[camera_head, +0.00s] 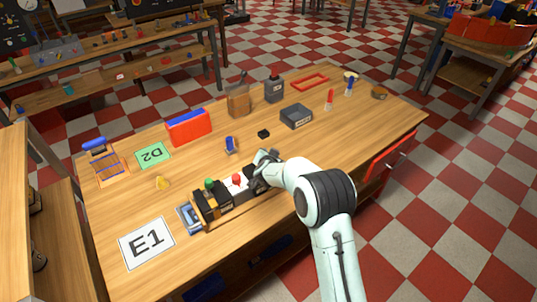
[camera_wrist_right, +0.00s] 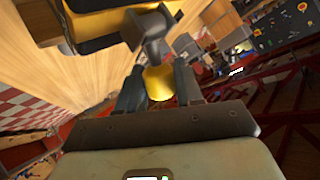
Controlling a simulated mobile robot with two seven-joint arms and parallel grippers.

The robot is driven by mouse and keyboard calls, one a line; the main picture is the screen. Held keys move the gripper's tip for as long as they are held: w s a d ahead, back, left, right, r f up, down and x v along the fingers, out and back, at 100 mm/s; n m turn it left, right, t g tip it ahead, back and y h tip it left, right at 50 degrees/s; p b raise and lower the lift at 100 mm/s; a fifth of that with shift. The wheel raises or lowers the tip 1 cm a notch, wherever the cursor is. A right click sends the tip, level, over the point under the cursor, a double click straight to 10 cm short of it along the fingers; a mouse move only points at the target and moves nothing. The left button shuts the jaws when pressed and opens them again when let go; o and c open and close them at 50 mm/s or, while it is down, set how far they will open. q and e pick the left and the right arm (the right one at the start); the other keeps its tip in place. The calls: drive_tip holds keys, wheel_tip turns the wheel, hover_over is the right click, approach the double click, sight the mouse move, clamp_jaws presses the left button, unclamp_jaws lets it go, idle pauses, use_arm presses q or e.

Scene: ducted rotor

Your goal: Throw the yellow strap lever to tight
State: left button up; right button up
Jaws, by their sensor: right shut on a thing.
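In the right wrist view, the yellow strap lever (camera_wrist_right: 158,83) shows as a yellow knob on the end of a grey arm. The knob sits between the fingers of my right gripper (camera_wrist_right: 160,88), which is shut on it. The grey arm leads up to a black and yellow body (camera_wrist_right: 95,22) at the top of the picture. In the head view my right gripper (camera_head: 262,170) is at the right end of a black, yellow and white assembly (camera_head: 213,205) with a green and a red knob on top. There the gripper hides the lever. My left gripper is not in view.
The E1 card (camera_head: 147,243) lies left of the assembly and the green D2 card (camera_head: 153,155) behind it. A red and blue box (camera_head: 188,127), a dark grey box (camera_head: 296,116) and several small parts stand farther back. The table's right part is mostly clear.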

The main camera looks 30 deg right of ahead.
idle(0.3)
drive_tip(key=o, duration=1)
drive_tip(key=shift+c, duration=0.2)
drive_tip(key=v, duration=1.3)
drive_tip(key=shift+s, duration=0.15)
